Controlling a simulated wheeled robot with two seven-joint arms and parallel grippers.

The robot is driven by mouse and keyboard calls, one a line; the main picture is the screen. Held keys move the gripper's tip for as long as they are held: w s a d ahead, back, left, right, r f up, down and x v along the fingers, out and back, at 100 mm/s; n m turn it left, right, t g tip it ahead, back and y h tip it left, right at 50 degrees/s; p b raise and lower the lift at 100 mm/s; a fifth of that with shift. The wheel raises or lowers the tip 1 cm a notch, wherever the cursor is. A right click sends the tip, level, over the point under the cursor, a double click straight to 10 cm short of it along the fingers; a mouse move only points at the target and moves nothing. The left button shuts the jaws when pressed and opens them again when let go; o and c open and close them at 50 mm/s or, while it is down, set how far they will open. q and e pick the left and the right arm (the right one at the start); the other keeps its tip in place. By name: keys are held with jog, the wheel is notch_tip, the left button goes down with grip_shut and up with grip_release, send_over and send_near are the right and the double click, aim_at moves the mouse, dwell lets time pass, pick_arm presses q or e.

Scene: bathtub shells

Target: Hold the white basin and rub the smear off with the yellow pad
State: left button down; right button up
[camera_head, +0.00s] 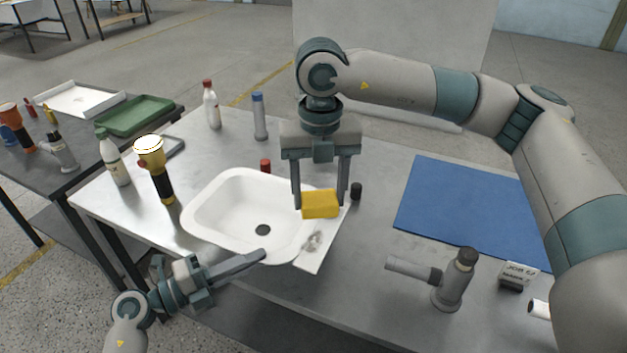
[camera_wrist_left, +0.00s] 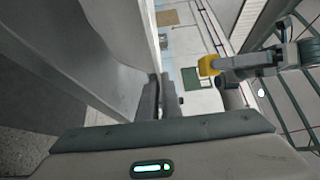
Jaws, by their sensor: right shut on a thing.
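The white basin (camera_head: 205,205) lies on the metal table, with a dark drain hole in its bowl. A grey smear (camera_head: 313,241) marks the flat ledge at its right front. My right gripper (camera_head: 321,195) points down and is shut on the yellow pad (camera_head: 320,206), just behind the smear; whether the pad touches the ledge is unclear. The pad also shows in the left wrist view (camera_wrist_left: 208,66). My left gripper (camera_head: 262,256) is at the basin's front rim. In the left wrist view its fingers (camera_wrist_left: 160,98) are close together with the thin rim between them.
A yellow-black flashlight (camera_head: 155,170) and a white bottle (camera_head: 113,160) stand left of the basin. A red cap (camera_head: 265,165) and a black cap (camera_head: 356,191) are close by. A blue mat (camera_head: 465,212) lies right. A grey tap-like fitting (camera_head: 447,280) stands at the front right.

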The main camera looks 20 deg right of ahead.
jog(key=shift+d+f, duration=0.2)
jog(key=shift+f, duration=0.25)
jog(key=shift+d+f, duration=0.2)
jog(key=shift+f, duration=0.25)
